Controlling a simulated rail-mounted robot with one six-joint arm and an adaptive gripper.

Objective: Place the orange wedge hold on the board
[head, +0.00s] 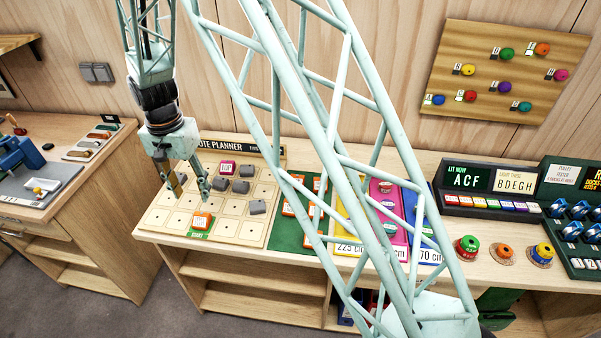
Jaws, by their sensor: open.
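The board (164,222), marked "…UTE PLANNER", lies on the bench at centre left with a grid of squares. It bears several grey blocks (240,187), a pink hold (227,167) at the top, and an orange hold (202,219) on a green square at the front. More orange holds (289,208) lie on the green mat (285,238) right of the board, partly hidden by my arm. I cannot tell which orange hold is the wedge. My gripper (192,194) is open, pointing down over the board's left part, behind the front orange hold. Nothing shows between its fingers.
Yellow, pink and blue panels (345,243) lie right of the mat, partly behind my arm. Round coloured pieces (467,246) and lettered display boxes (487,180) stand further right. A second bench (92,170) is at left. A wooden panel (450,45) with coloured knobs hangs on the wall.

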